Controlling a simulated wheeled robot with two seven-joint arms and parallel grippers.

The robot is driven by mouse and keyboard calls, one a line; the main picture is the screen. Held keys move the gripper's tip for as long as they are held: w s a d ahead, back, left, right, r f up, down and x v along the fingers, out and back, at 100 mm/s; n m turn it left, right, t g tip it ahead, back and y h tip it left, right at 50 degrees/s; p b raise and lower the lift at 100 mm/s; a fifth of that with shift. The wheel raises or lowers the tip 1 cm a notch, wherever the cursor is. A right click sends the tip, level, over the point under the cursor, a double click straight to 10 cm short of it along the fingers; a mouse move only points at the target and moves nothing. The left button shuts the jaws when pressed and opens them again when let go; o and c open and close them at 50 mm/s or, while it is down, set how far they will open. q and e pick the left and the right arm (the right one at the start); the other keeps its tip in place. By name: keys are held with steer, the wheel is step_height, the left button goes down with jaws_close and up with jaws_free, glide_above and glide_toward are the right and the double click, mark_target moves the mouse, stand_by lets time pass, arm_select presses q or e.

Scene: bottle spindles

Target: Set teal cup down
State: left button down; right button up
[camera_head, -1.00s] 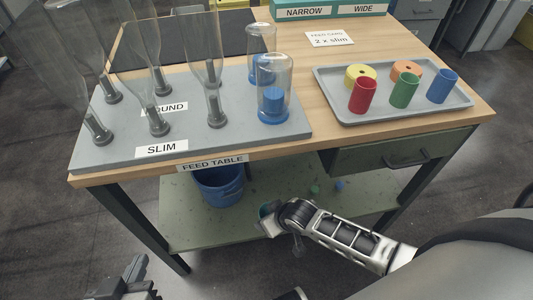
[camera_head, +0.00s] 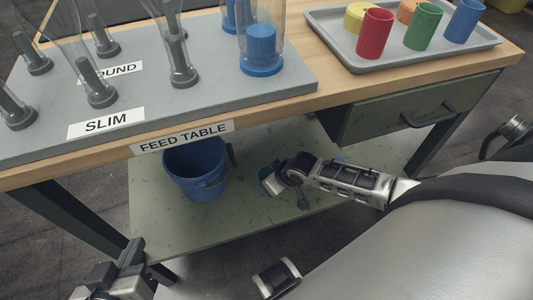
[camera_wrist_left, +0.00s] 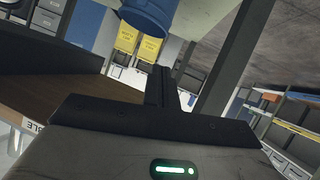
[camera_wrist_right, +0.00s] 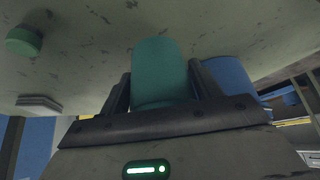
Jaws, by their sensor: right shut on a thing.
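The teal cup (camera_wrist_right: 160,70) is between the two fingers of my right gripper (camera_wrist_right: 158,92) in the right wrist view. My right gripper is shut on it. In the head view my right gripper (camera_head: 272,180) is low over the green lower shelf (camera_head: 240,220), to the right of the blue bucket (camera_head: 196,170). Only a sliver of the cup shows there. I cannot tell whether the cup touches the shelf. My left gripper (camera_head: 112,284) is at the bottom left of the head view, away from the cup. Its fingers (camera_wrist_left: 161,86) look together and empty in the left wrist view.
The feed table's top edge (camera_head: 285,118) and drawer (camera_head: 420,105) overhang the shelf. A tray (camera_head: 400,52) with several coloured cups is on top, beside a grey board (camera_head: 215,95) with spindles. A small green round thing (camera_wrist_right: 23,40) is on the shelf. Bare shelf shows in front of the bucket.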

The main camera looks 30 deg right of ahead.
steer(key=shift+w+d+f+b, duration=0.25)
steer(key=shift+w+f+b, duration=0.1)
steer(key=shift+f, duration=0.2)
step_height(320, 180, down, 2)
steer(key=b, duration=0.2)
steer(key=shift+w+f+b, duration=0.15)
steer(key=shift+b, duration=0.25)
steer(key=shift+d+f+b, duration=0.1)
steer(key=shift+f+b, duration=0.45)
steer(key=shift+b, duration=0.25)
arm_select(q)
steer(key=r, duration=0.1)
steer(key=d+r+t+h, duration=0.1)
steer(key=r+t+h, duration=0.1)
steer(key=shift+w+d+r+n, duration=0.15)
steer(key=shift+w+d+n, duration=0.2)
steer(key=shift+w+n, duration=0.05)
arm_select(e)
steer(key=shift+r, duration=0.15)
steer(key=shift+f, duration=0.2)
steer(key=o, duration=1)
steer(key=shift+r, duration=0.1)
